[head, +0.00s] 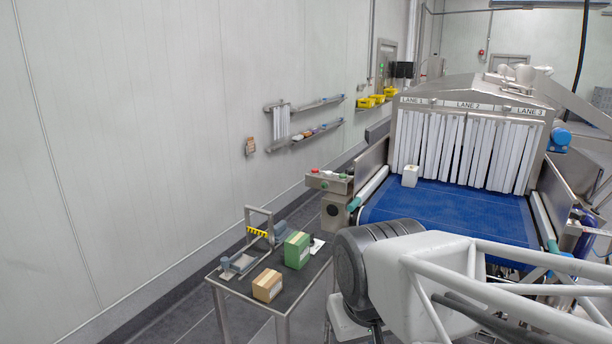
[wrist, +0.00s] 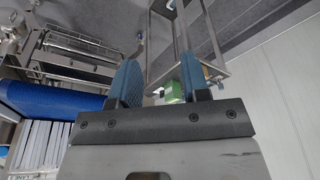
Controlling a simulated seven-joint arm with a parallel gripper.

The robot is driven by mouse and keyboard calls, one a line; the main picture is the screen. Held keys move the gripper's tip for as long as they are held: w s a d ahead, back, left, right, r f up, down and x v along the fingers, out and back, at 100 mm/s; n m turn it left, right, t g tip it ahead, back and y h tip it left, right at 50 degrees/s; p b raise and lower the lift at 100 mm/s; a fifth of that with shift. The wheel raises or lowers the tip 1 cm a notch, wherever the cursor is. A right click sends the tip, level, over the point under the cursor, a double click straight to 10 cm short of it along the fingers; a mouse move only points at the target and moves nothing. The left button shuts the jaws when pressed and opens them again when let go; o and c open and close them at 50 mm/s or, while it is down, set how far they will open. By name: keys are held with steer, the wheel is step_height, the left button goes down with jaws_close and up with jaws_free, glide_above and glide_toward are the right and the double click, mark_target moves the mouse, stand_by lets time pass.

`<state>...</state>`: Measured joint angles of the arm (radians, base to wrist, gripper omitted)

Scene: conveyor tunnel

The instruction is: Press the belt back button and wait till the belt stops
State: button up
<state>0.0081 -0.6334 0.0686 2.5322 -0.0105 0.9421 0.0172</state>
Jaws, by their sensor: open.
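The blue conveyor belt (head: 450,207) runs out from under white strip curtains below signs for lanes 1 to 3. A small grey control box (head: 332,181) stands at the belt's near left corner, with a few small coloured buttons on top. A red button (head: 315,171) and a green one (head: 341,176) show, but I cannot tell which is belt back. My gripper (wrist: 160,62) is open and empty in the wrist view, its blue-padded fingers apart. The belt also shows in the wrist view (wrist: 50,101) at left. No gripper finger touches the control box.
A white block (head: 410,176) sits on the belt by the lane 1 curtain. A side table (head: 240,285) holds a green box (head: 297,249), a cardboard box (head: 267,285) and a metal device with a yellow strip (head: 257,233). Wall shelves (head: 310,133) hang behind.

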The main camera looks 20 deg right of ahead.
steer(key=shift+c, duration=0.4)
jaws_close()
stand_by(1.2)
